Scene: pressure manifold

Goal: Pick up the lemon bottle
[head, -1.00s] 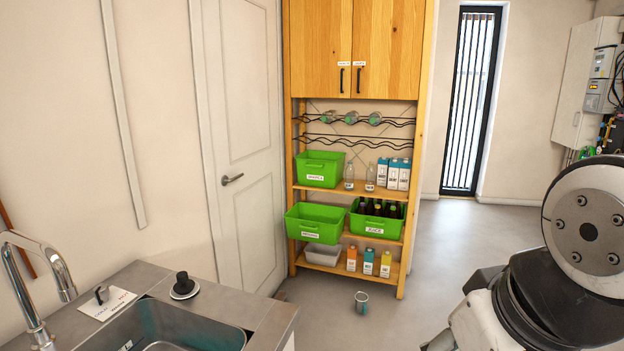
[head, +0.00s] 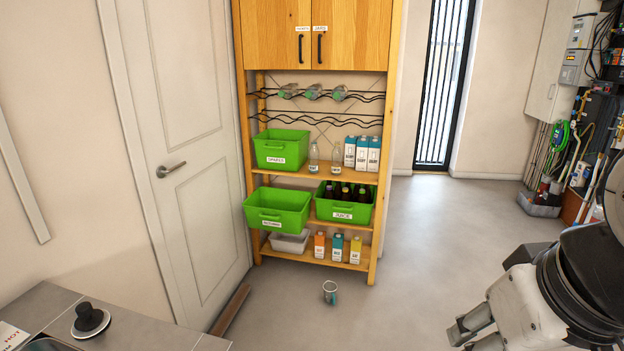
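I cannot read which item is the lemon one. A yellow carton (head: 355,250) stands upright on the bottom shelf, at the right of a teal carton (head: 337,247) and an orange carton (head: 319,245). Dark bottles (head: 345,192) stand in a green crate labelled juice (head: 343,213). Clear glass bottles (head: 314,160) stand on the shelf above, and several greenish bottles (head: 313,92) lie in the wire rack. My gripper (head: 466,337) is at the lower right, far from the shelf, its two fingers apart with nothing seen between them. Its lower part is cut off.
A mug (head: 330,292) stands on the floor before the wooden shelf (head: 377,225). Other green crates (head: 281,150) and white-blue cartons (head: 362,153) fill the shelves. A counter (head: 40,310) is at the lower left. The floor right of the mug is clear.

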